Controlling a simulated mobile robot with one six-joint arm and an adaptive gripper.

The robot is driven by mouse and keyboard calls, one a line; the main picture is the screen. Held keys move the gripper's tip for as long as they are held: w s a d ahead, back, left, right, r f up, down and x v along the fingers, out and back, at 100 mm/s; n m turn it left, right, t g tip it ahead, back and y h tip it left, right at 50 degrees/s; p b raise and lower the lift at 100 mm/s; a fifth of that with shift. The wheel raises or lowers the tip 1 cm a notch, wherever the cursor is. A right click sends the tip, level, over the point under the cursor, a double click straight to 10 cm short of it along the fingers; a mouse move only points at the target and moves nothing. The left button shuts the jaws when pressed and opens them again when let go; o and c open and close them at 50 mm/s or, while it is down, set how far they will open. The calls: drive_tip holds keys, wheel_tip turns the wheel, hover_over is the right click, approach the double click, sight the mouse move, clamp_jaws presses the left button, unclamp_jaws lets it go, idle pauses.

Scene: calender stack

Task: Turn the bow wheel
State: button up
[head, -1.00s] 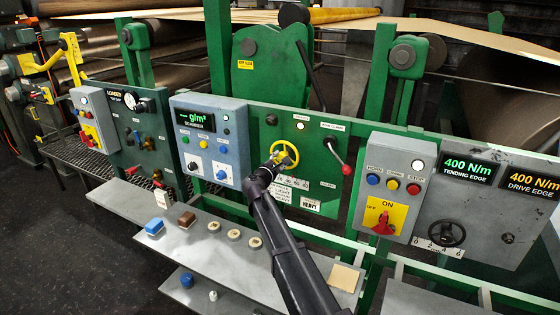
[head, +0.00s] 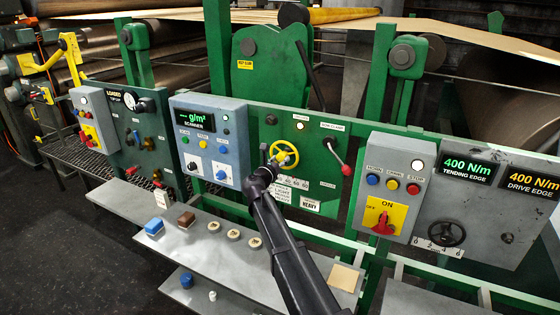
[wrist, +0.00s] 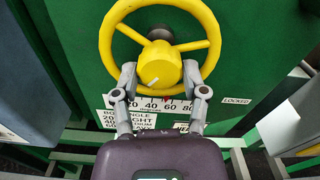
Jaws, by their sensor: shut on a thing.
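The yellow bow wheel (head: 285,155) stands out from the green panel in the head view. In the wrist view the wheel (wrist: 203,45) shows its rim, spokes and round yellow hub (wrist: 159,65) with a pale line on its face. My gripper (head: 272,162) is at the wheel. In the wrist view my gripper (wrist: 159,76) has one finger on each side of the hub, shut on it. A degrees scale (wrist: 150,103) reading 20 to 80 lies behind and below the hub, partly hidden by the fingers.
A red-knobbed lever (head: 345,169) stands right of the wheel. A grey box with a red switch (head: 383,222) is farther right, and the scanner box (head: 207,115) is left. Below, a grey shelf (head: 205,262) holds small blocks and several round pieces.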

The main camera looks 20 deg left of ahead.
drive_tip(key=n, duration=0.7)
drive_tip(key=shift+r, duration=0.1)
drive_tip(key=n, duration=0.6)
drive_tip(key=shift+n, duration=0.4)
drive_tip(key=o, duration=1.2)
drive_tip(key=shift+c, duration=0.2)
drive_tip(key=shift+s, duration=0.15)
drive_tip(key=s, duration=1.1)
drive_tip(key=shift+s+a, duration=0.35)
drive_tip(key=shift+a, duration=0.1)
